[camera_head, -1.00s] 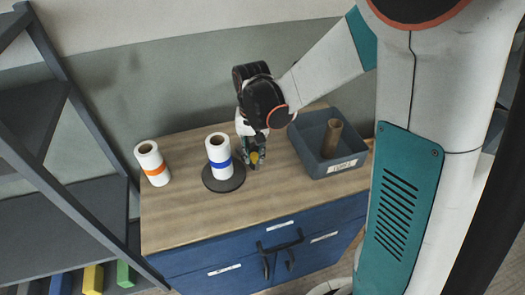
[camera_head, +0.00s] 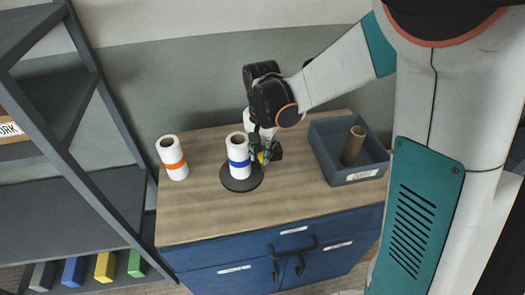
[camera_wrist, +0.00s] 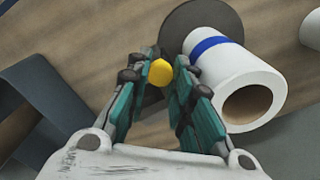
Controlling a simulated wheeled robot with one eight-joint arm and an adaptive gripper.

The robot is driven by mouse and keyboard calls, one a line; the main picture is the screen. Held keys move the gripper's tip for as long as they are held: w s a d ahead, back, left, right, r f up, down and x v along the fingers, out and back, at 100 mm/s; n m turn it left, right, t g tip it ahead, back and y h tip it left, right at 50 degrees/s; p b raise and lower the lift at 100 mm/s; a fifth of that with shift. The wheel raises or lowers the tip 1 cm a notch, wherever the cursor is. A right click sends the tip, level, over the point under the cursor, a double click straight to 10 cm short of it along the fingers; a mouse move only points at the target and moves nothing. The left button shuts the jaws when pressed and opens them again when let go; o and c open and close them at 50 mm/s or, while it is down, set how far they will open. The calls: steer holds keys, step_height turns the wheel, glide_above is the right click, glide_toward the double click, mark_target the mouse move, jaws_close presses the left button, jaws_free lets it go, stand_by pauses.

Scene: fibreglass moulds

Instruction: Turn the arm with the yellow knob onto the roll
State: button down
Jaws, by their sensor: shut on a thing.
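A white roll with a blue band (camera_head: 238,158) stands upright on a round dark base (camera_head: 241,184) on the wooden top. It also shows in the wrist view (camera_wrist: 236,83). The yellow knob (camera_wrist: 160,72) is between the fingertips of my gripper (camera_wrist: 162,73), which is shut on it. In the head view my gripper (camera_head: 264,155) is just right of the roll, close beside it. The arm that bears the knob is mostly hidden by my fingers; a dark part (camera_wrist: 152,98) shows below the knob.
A white roll with an orange band (camera_head: 172,158) stands at the left of the wooden top (camera_head: 200,215). A grey-blue bin (camera_head: 352,177) with a brown cardboard tube (camera_head: 353,145) stands at the right. A dark shelf rack (camera_head: 98,110) is at the far left. The front of the top is clear.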

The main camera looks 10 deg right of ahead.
steer(key=c, duration=1.4)
jaws_free()
steer(key=shift+o, duration=0.2)
